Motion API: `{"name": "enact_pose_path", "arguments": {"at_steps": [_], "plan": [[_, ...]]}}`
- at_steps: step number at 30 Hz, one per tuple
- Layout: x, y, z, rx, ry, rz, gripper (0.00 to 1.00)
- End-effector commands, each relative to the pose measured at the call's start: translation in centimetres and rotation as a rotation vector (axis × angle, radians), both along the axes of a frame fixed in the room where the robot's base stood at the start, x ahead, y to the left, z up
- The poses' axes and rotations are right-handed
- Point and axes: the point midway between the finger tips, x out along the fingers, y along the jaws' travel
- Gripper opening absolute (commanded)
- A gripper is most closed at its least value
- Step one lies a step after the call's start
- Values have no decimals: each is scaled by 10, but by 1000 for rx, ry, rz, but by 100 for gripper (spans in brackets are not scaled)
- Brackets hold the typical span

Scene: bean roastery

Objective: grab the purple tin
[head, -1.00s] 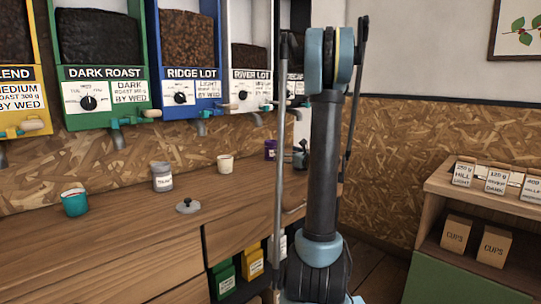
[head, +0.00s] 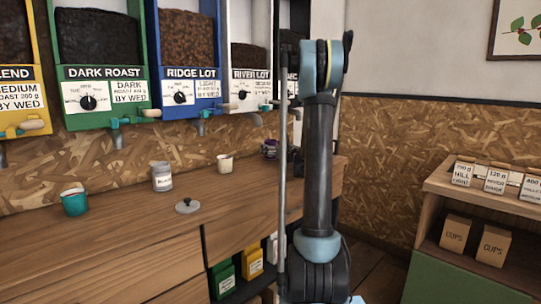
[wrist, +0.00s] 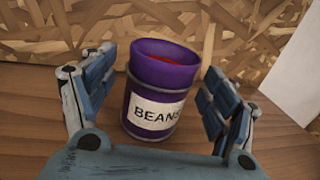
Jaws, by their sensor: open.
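The purple tin (wrist: 155,95) stands on the wooden counter in the wrist view, with a white "BEANS" label and something red inside its open top. My gripper (wrist: 160,88) is open, with one blue-grey finger on each side of the tin. Gaps show between both fingers and the tin, wider on the left. In the head view the purple tin (head: 269,150) is small and partly hidden at the counter's back right, beside my arm, which hides most of my gripper there.
On the counter (head: 120,240) stand a teal cup (head: 74,203), a labelled grey tin (head: 161,178) and a cream cup (head: 225,164). A grey lid (head: 187,206) lies near them. Bean dispensers (head: 180,60) hang above. The chipboard wall (wrist: 225,30) is close behind the purple tin.

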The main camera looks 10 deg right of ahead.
Motion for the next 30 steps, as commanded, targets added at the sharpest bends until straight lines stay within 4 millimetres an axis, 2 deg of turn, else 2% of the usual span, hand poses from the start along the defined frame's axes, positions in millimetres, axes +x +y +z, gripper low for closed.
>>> {"name": "enact_pose_path", "arguments": {"at_steps": [4, 11, 15, 17, 18, 30], "plan": [[14, 6, 0, 0, 0, 0, 79], [15, 8, 0, 0, 0, 0, 77], [14, 8, 0, 0, 0, 1, 45], [14, 8, 0, 0, 0, 1, 31], [14, 8, 0, 0, 0, 1, 29], [13, 7, 3, 0, 0, 1, 29]]}}
